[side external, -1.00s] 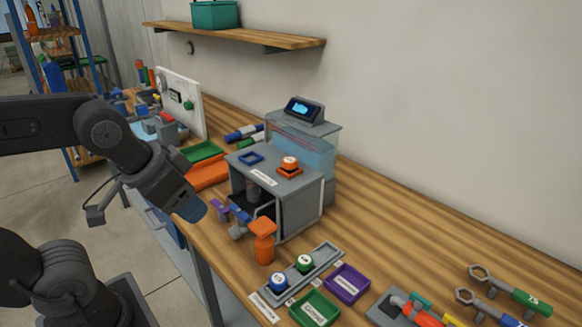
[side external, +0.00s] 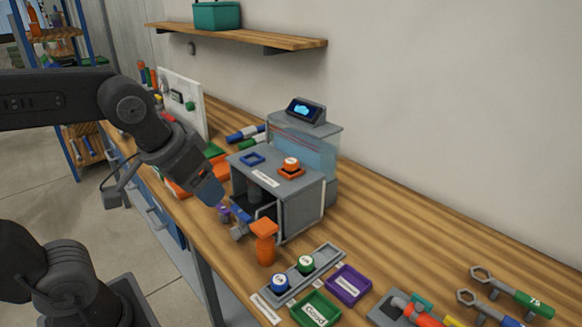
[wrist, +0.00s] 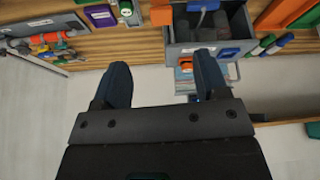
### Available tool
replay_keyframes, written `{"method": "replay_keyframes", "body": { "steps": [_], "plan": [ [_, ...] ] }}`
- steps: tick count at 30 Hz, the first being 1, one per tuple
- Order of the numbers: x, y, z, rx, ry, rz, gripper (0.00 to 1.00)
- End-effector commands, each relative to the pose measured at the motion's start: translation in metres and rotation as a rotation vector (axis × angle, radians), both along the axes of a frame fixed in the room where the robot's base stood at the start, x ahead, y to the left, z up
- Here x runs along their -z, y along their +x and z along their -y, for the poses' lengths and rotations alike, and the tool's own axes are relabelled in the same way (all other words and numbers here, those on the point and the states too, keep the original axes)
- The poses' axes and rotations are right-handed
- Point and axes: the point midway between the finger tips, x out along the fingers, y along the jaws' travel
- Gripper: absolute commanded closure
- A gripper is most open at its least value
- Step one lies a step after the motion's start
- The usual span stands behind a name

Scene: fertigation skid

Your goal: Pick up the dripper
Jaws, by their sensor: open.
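No single part in view is plainly marked as the dripper. Small round capped pieces that could be drippers are a blue one (side external: 279,282) and a green one (side external: 306,264) in a grey rack, and an orange one (side external: 291,164) in an orange square holder on the grey cabinet. The green cap also shows at the top of the wrist view (wrist: 126,8). My gripper (side external: 210,191) is left of the cabinet, above the bench's front edge. In the wrist view my gripper (wrist: 163,74) has its blue fingers wide apart, with nothing between them.
An orange upright handle (side external: 264,243) stands close by. A green tray (side external: 316,309) and purple tray (side external: 348,284) lie right of the rack. The bench behind them (side external: 400,215) is clear.

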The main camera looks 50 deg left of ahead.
Motion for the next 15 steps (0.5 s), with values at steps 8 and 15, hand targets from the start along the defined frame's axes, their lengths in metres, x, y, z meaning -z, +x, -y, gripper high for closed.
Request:
{"method": "replay_keyframes", "body": {
  "steps": [8,15],
  "plan": [
    [-0.039,0.099,-0.010,-0.399,0.004,-0.073,0.33],
    [-0.041,0.188,-0.015,-0.782,0.037,-0.037,0.33]
  ]
}}
